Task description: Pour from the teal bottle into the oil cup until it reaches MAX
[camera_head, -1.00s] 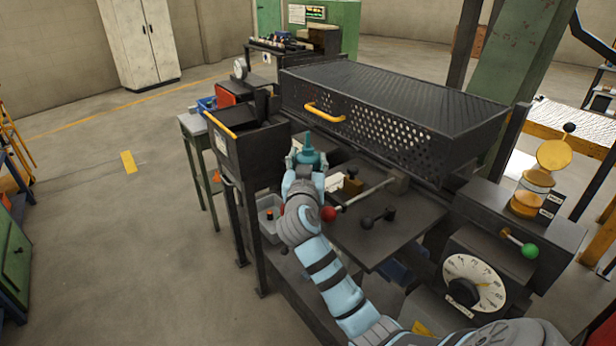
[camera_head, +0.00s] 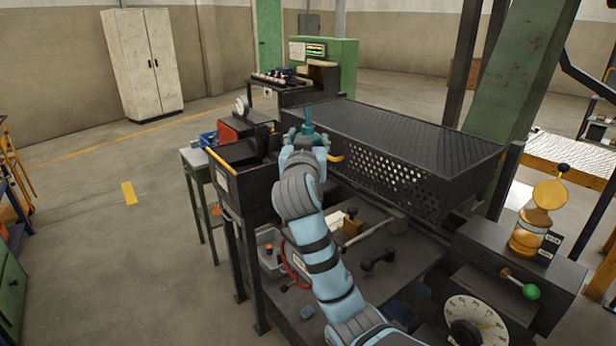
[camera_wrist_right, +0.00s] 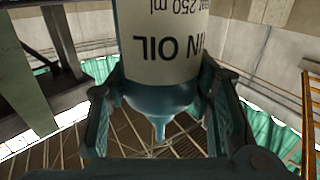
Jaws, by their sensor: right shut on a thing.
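The teal bottle (camera_head: 308,121) is held up in my right gripper (camera_head: 305,141), with its narrow spout pointing upward in the head view. In the right wrist view the bottle (camera_wrist_right: 165,45) shows a white label with upside-down letters, and the fingers of my right gripper (camera_wrist_right: 160,100) close on it from both sides. The oil cup (camera_head: 527,236) is an amber cup on the dark machine block at the right, with a round gold lid tipped up and small dark labels beside it. The bottle is far left of the cup. Its oil level is not readable. My left gripper is not in view.
A black perforated guard (camera_head: 410,150) with a yellow handle lies between bottle and cup. A green-knobbed lever (camera_head: 530,291) and a white dial (camera_head: 474,325) sit in front of the cup. A grey bin (camera_head: 270,255) stands below my arm. A green post (camera_head: 525,80) rises behind.

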